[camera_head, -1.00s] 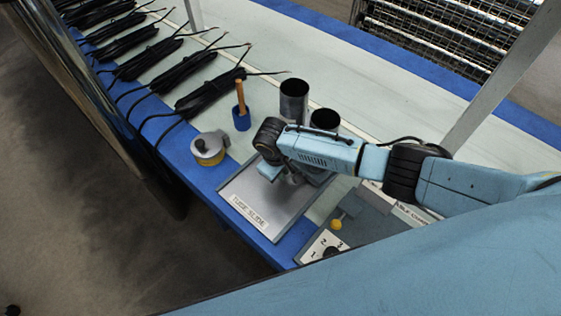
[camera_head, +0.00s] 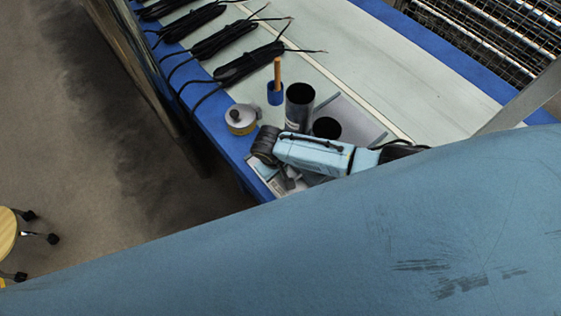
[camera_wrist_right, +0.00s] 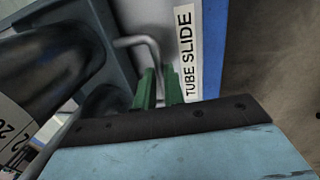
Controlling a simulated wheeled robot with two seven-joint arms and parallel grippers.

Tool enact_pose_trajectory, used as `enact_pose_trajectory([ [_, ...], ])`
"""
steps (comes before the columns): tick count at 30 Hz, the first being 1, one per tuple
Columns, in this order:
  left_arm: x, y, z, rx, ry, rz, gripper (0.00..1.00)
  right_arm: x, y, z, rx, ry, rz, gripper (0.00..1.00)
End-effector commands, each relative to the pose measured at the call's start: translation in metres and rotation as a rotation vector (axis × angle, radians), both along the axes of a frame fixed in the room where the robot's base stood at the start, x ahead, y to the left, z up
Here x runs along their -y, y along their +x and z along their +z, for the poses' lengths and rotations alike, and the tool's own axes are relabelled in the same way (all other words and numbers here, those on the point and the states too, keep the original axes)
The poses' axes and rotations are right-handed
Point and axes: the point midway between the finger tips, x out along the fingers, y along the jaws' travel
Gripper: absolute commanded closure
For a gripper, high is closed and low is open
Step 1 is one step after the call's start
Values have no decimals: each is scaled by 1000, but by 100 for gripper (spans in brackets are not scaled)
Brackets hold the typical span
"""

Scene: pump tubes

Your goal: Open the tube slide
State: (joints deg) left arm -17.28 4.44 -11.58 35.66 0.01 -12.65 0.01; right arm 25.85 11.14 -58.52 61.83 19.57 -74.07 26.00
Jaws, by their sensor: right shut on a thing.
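The tube slide is a grey drawer-like part. Its white "TUBE SLIDE" label (camera_wrist_right: 187,50) shows in the right wrist view, and a bent grey handle (camera_wrist_right: 139,42) stands beside it. My right gripper (camera_wrist_right: 158,88) has its green fingers shut on that handle, with the grip partly hidden by the wrist. In the head view my right gripper (camera_head: 288,183) is at the blue table edge, and my arm covers most of the slide. Two dark open tubes, one taller (camera_head: 300,107) and one shorter (camera_head: 326,128), stand upright just behind my arm. My left gripper is out of view.
Black cable bundles (camera_head: 248,63) lie farther back. A stool (camera_head: 8,230) is at lower left. My blue arm fills the lower right.

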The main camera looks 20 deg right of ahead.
Motion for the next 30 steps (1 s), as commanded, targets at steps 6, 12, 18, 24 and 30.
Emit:
enact_pose_trajectory([
  [6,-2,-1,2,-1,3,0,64,-1,-2,0,-1,1,-6,100],
  [12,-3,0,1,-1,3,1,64,-2,-2,0,0,1,-5,100],
  [18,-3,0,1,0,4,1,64,-2,-2,0,-1,1,-4,71],
  [24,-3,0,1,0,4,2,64,-1,-2,0,0,0,-4,67],
  [30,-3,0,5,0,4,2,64,-3,-2,7,1,2,-4,67],
])
